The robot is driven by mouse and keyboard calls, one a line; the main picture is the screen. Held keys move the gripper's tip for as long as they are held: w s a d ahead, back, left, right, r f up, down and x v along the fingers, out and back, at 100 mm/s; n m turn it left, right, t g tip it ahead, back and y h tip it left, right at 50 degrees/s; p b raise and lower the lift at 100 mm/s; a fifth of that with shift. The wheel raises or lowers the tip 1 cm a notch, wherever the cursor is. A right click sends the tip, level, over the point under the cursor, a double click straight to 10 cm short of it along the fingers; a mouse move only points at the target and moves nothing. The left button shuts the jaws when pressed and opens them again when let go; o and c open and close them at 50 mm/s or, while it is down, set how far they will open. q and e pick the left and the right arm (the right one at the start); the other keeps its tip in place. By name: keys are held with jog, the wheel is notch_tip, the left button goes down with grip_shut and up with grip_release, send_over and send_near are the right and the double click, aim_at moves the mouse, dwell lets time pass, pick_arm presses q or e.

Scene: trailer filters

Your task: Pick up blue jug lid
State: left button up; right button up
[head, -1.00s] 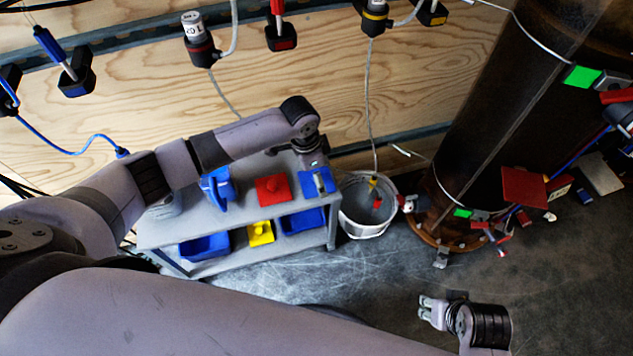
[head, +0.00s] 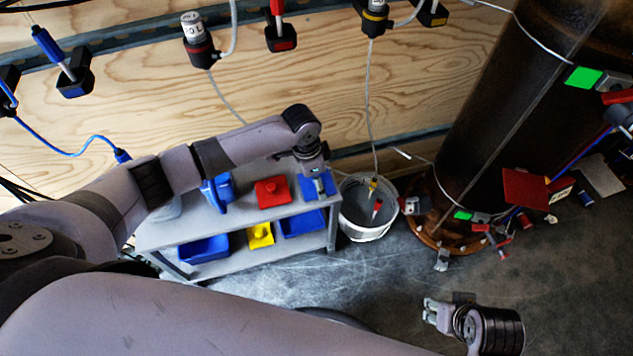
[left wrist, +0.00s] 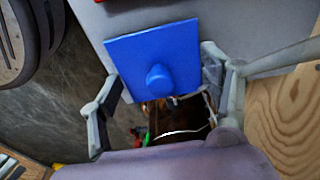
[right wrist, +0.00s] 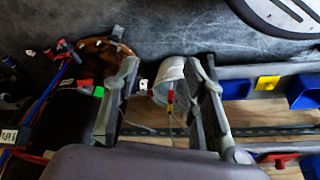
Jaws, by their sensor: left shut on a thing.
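The blue jug lid (head: 321,188) is a flat square with a round knob, at the right end of the cart's top shelf. It also shows in the left wrist view (left wrist: 180,53), its knob facing the camera. My left gripper (head: 317,174) is over it, with a finger at each of two opposite edges, shut on the lid. I cannot tell whether the lid is clear of the shelf. My right gripper (head: 428,309) is open and empty, out over the floor to the right. Its fingers stand apart in the right wrist view (right wrist: 163,65).
The grey cart (head: 240,218) also holds a blue jug (head: 217,192) and a red lid (head: 272,192) on top. Blue bins (head: 205,248) and a yellow lid (head: 260,235) are below. A white bucket (head: 366,228) stands right of the cart, beside a large dark cylinder (head: 490,120).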

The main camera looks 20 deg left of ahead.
pick_arm(q)
jog(key=shift+c, duration=1.4)
jog(key=shift+r, duration=0.1)
